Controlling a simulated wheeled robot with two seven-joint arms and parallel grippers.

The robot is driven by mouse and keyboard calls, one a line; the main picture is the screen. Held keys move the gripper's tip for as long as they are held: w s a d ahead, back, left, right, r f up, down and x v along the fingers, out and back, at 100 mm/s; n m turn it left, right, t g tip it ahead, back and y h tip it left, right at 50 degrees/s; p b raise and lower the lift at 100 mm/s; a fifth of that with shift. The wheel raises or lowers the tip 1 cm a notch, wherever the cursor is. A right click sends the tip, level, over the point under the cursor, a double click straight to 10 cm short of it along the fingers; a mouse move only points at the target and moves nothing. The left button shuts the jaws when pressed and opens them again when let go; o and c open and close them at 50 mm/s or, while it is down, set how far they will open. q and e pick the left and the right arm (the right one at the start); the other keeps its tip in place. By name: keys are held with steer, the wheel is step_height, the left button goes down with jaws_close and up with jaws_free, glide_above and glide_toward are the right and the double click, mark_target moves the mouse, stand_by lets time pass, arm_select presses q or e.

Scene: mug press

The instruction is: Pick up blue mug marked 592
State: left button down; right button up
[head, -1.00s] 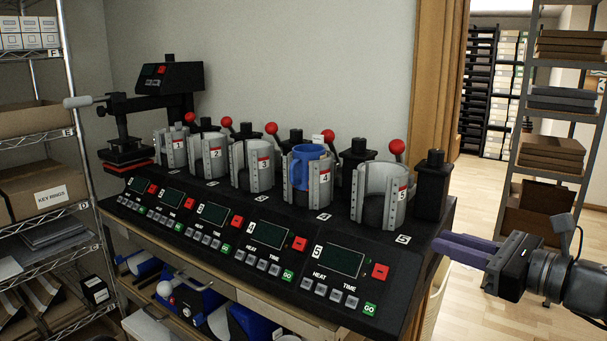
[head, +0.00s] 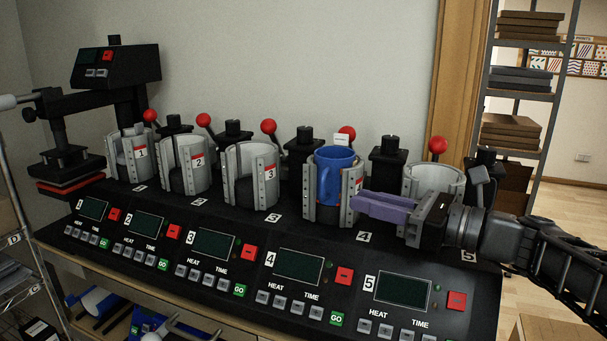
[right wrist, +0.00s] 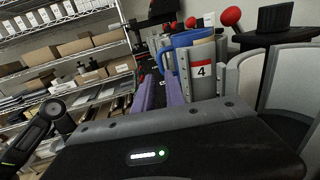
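The blue mug (head: 334,177) stands upright in the heating clamp of station 4 (head: 352,192), with its handle to the left. A small white tag (head: 341,138) shows above its rim; its writing is too small to read. My right gripper (head: 358,204) is just right of clamp 4, its purple fingers pointing left at the mug. In the right wrist view the fingers (right wrist: 160,82) are apart with nothing between them, and the mug (right wrist: 190,40) is beyond them, partly hidden by the clamp wall. My left gripper is out of view.
Clamps 1 (head: 128,158), 2 (head: 186,165) and 3 (head: 252,177) stand in a row to the left, clamp 5 (head: 430,182) behind my right gripper. Red-knobbed levers rise behind them. A flat press (head: 70,170) stands at the far left. The control panel (head: 260,255) slopes in front.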

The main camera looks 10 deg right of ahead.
mark_target(331, 179)
steer(key=shift+w+a, duration=0.15)
steer(key=shift+w, duration=0.05)
steer(key=shift+s, duration=0.15)
steer(key=p+x, duration=0.1)
steer(key=x, duration=0.5)
steer(key=shift+w+a, duration=0.25)
steer(key=shift+w, duration=0.05)
steer(key=shift+w+a, duration=0.1)
